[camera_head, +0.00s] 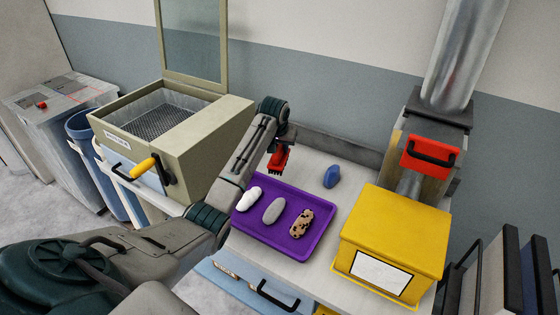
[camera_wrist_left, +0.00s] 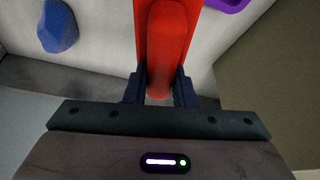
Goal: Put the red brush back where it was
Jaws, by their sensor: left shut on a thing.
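The red brush (camera_head: 278,160) hangs from my left gripper (camera_head: 284,145), which is shut on it. In the left wrist view the red brush (camera_wrist_left: 167,40) runs between the two dark fingers of the left gripper (camera_wrist_left: 160,92). In the head view the brush shows above the pale worktop (camera_head: 318,160), just behind the far edge of the purple tray (camera_head: 281,238). I cannot tell how high above the worktop it is. My right gripper is not in view.
The tray holds a white lump (camera_head: 248,199), a grey lump (camera_head: 274,210) and a spotted lump (camera_head: 301,223). A blue lump (camera_head: 332,176) lies right of the brush. A yellow box (camera_head: 395,235) stands at right, a beige machine (camera_head: 208,140) at left.

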